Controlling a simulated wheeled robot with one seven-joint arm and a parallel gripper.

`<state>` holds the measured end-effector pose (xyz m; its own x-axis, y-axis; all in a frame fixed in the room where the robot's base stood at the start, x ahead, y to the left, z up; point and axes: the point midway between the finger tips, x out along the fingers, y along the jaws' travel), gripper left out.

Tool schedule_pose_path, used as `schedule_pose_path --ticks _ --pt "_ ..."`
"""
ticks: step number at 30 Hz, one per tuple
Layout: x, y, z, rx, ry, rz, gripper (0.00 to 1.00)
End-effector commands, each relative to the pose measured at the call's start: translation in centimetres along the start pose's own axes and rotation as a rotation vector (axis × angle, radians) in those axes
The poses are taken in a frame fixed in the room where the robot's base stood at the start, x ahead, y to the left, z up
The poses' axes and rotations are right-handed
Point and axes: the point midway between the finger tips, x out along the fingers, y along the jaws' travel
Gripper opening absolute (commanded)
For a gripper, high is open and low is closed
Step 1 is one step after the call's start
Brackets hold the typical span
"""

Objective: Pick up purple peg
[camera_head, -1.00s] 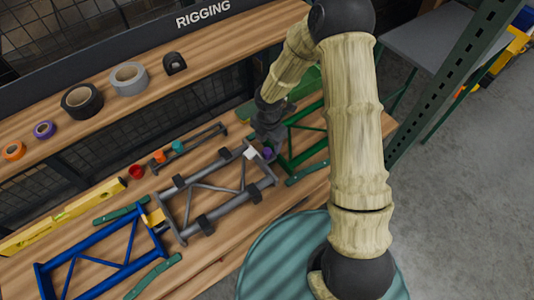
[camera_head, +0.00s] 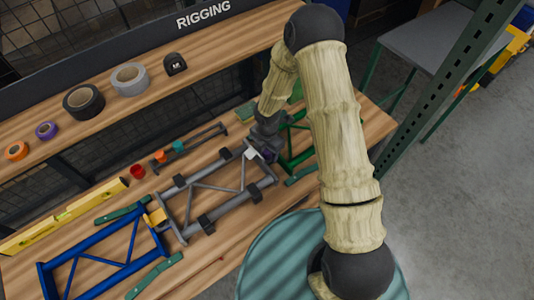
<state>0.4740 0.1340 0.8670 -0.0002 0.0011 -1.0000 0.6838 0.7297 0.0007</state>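The purple peg (camera_head: 269,155) shows as a small dark purple patch at the right end of the grey truss frame (camera_head: 225,188), close to the green frame (camera_head: 295,142). My gripper (camera_head: 266,143) points down right at the peg and covers most of it. The fingers are too small and dark to tell whether they are open or shut, or whether they touch the peg.
A teal peg (camera_head: 177,146), an orange peg (camera_head: 159,156) and a red cup-like piece (camera_head: 137,171) stand left on the bench. A blue frame (camera_head: 100,262) and yellow level (camera_head: 65,215) lie further left. Tape rolls (camera_head: 83,102) stand on the upper shelf.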

Motion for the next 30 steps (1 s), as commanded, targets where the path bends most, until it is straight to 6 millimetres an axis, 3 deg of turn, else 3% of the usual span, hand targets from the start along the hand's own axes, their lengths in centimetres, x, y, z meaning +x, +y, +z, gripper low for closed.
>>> schedule_pose_path --ticks 1,6,14,19,30 --pt "0.0 0.0 0.0 0.000 0.000 0.000 0.40" --pt "0.0 0.0 0.0 0.000 0.000 0.000 0.07" --pt "-0.1 0.0 0.0 0.000 0.000 0.001 0.06" --pt "-1.2 0.1 0.1 0.001 -0.001 0.003 0.06" --pt "-8.0 0.0 0.1 0.002 -0.003 0.004 0.06"
